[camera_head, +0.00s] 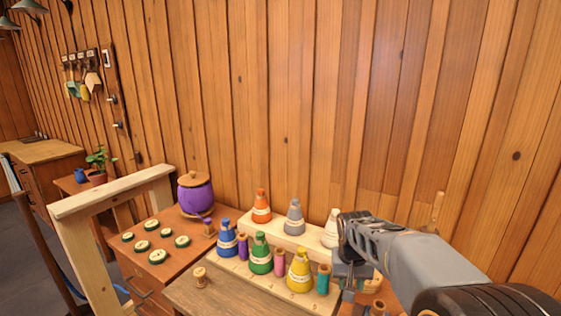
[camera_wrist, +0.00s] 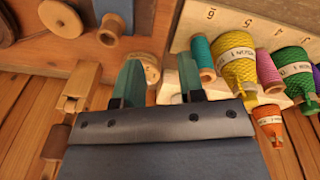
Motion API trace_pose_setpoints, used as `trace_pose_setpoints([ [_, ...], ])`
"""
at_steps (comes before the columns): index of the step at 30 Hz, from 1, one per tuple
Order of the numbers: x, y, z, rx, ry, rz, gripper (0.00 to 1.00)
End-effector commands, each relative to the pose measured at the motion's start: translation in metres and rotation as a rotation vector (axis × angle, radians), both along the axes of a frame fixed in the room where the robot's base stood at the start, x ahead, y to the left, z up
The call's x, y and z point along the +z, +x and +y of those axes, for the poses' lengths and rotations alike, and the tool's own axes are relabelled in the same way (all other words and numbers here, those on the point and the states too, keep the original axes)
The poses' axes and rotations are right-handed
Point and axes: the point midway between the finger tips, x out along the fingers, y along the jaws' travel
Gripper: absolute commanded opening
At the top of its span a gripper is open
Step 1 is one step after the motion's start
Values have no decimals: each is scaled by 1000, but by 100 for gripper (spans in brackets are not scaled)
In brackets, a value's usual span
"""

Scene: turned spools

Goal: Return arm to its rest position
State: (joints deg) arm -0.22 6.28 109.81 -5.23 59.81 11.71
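My gripper (camera_head: 349,285) hangs at the right end of the stepped spool rack (camera_head: 325,299), beside the teal spool (camera_head: 323,279). In the wrist view, the two greenish fingers of my gripper (camera_wrist: 158,66) stand apart, with no object clearly held between them. A round pale wooden piece (camera_wrist: 148,62) shows partly behind the left finger. The teal spool (camera_wrist: 198,58) and the yellow cone (camera_wrist: 238,62) are just right of the fingers. My arm reaches in from the lower right of the head view and hides part of the bench.
Blue (camera_head: 226,238), green (camera_head: 260,254), yellow (camera_head: 299,271), orange (camera_head: 261,206), grey (camera_head: 294,217) and cream (camera_head: 330,229) cones stand on the rack. A purple lidded pot (camera_head: 196,196) stands farther left. The plank wall (camera_head: 290,110) rises behind; the space above the bench is clear.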

Motion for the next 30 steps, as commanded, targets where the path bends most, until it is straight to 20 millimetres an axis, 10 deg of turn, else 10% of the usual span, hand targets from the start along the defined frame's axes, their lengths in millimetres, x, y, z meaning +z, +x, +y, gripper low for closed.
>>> trace_pose_setpoints([
  [6,10,-93,10,174,42,-73,36],
  [12,14,-146,14,177,60,-131,36],
  [30,39,-159,16,178,54,-228,36],
])
